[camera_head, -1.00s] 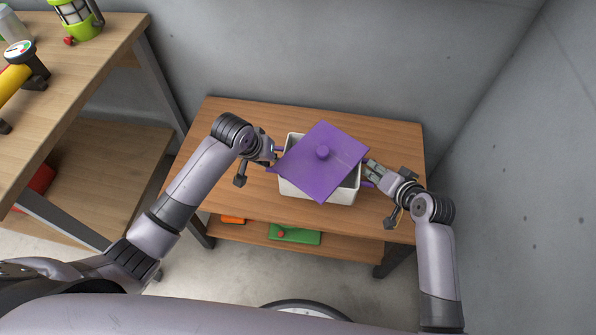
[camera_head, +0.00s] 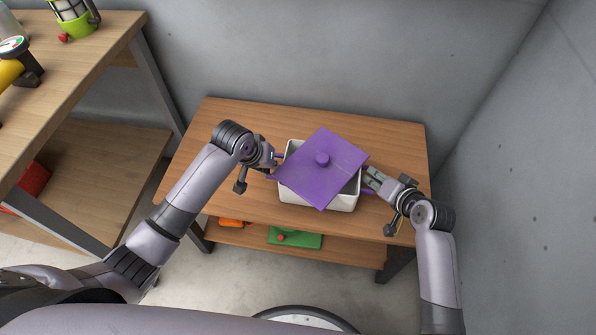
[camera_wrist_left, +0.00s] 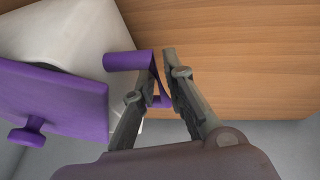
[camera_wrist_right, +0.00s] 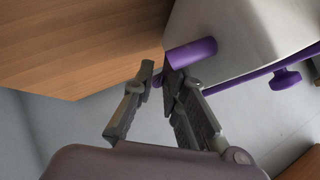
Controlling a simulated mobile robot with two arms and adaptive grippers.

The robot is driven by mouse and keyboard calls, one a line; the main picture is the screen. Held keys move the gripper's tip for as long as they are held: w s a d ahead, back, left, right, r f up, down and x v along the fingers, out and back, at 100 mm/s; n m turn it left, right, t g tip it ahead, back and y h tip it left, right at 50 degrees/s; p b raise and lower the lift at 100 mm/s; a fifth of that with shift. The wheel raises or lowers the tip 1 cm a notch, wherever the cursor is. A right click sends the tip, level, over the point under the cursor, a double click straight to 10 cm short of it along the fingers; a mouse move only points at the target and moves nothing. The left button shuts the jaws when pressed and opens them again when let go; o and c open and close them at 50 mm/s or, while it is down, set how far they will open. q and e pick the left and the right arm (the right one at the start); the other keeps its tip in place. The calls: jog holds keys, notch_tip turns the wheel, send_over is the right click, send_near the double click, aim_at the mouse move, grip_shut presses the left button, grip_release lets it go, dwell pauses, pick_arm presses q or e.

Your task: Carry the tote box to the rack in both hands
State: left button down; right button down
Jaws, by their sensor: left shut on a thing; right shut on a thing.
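The tote box (camera_head: 293,194) is white with purple side handles, over the wooden bench by the wall; I cannot tell if it touches the top. A purple lid (camera_head: 340,165) with a round knob lies askew on it, leaving part of the rim open. My left gripper (camera_head: 274,158) is shut on the left handle, which shows in the left wrist view (camera_wrist_left: 125,61). My right gripper (camera_head: 369,178) is shut on the right handle, seen in the right wrist view (camera_wrist_right: 192,52). A two-level wooden unit (camera_head: 105,50) stands at the left; I cannot tell if it is the rack.
The left unit's top holds a green lantern (camera_head: 75,25) and a yellow tool with a gauge (camera_head: 12,70); a red item (camera_head: 32,185) is on its lower shelf. A green item (camera_head: 300,238) lies on the bench's lower shelf. Grey walls close the back and right.

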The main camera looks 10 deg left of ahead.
pick_arm(q)
jog(key=shift+a+f+b, duration=0.1)
jog(key=shift+f+b, duration=0.4)
jog(key=shift+f, duration=0.25)
pick_arm(e)
jog(key=shift+d+f, duration=0.1)
jog(key=shift+f, duration=0.6)
pick_arm(q)
jog(key=c, duration=2.1)
grip_release()
jog(key=shift+f, duration=0.15)
pick_arm(e)
jog(key=c, duration=2.1)
grip_release()
jog(key=shift+f, duration=0.2)
pick_arm(q)
jog(key=shift+o, duration=0.7)
pick_arm(e)
jog(key=shift+o, duration=0.8)
jog(key=shift+r, duration=0.15)
pick_arm(q)
jog(key=o, duration=0.3)
pick_arm(e)
jog(key=o, duration=0.3)
pick_arm(q)
jog(key=shift+r, duration=0.3)
pick_arm(e)
jog(key=shift+o, duration=0.2)
jog(key=shift+r, duration=0.1)
